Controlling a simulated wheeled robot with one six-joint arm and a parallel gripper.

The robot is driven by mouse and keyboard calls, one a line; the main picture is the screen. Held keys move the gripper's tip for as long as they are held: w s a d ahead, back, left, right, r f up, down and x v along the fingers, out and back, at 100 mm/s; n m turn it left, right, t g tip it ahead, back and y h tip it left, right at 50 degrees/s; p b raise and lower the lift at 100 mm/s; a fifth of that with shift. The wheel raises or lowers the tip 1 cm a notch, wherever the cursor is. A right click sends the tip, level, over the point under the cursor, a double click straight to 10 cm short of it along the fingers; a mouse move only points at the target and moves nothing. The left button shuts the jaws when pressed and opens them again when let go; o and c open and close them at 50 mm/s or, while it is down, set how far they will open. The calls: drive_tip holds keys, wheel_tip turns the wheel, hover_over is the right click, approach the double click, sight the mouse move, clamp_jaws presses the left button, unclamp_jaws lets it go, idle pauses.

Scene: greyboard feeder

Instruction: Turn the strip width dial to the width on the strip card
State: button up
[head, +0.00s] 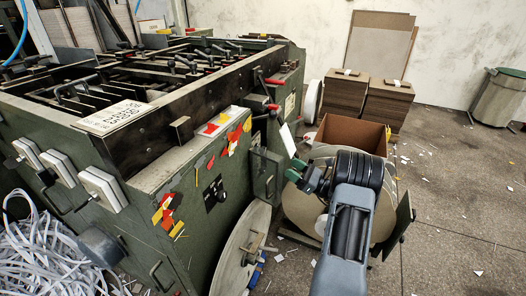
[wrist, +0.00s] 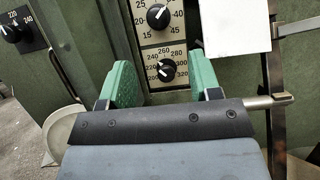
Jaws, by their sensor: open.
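My gripper (wrist: 160,75) is open and empty, with one green finger on each side in the wrist view. Between the fingers a grey panel shows a lower black dial (wrist: 167,69), scaled from about 200 to 320. Its white mark points lower left, near 200. Above it is an upper black dial (wrist: 158,16), scaled about 15 to 45. I cannot tell which is the strip width dial. A white card (wrist: 236,25) hangs right of them with no readable writing; a white card (head: 287,140) also shows near my gripper (head: 306,176) in the head view.
A third dial (wrist: 12,32) on a black plate is at the wrist view's upper left. A metal rod (wrist: 268,101) is close right of my gripper. The green machine (head: 140,225) fills the left. A brown box (head: 352,134) stands behind my arm. Floor is open at right.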

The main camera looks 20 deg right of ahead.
drive_tip(key=b+x, duration=0.2)
drive_tip(key=x, duration=1)
drive_tip(key=shift+a, duration=0.25)
drive_tip(key=shift+s+f, duration=0.1)
drive_tip(key=shift+c, duration=0.2)
drive_tip(key=c, duration=0.9)
drive_tip(key=shift+m+p, duration=0.3)
drive_tip(key=shift+p, duration=0.25)
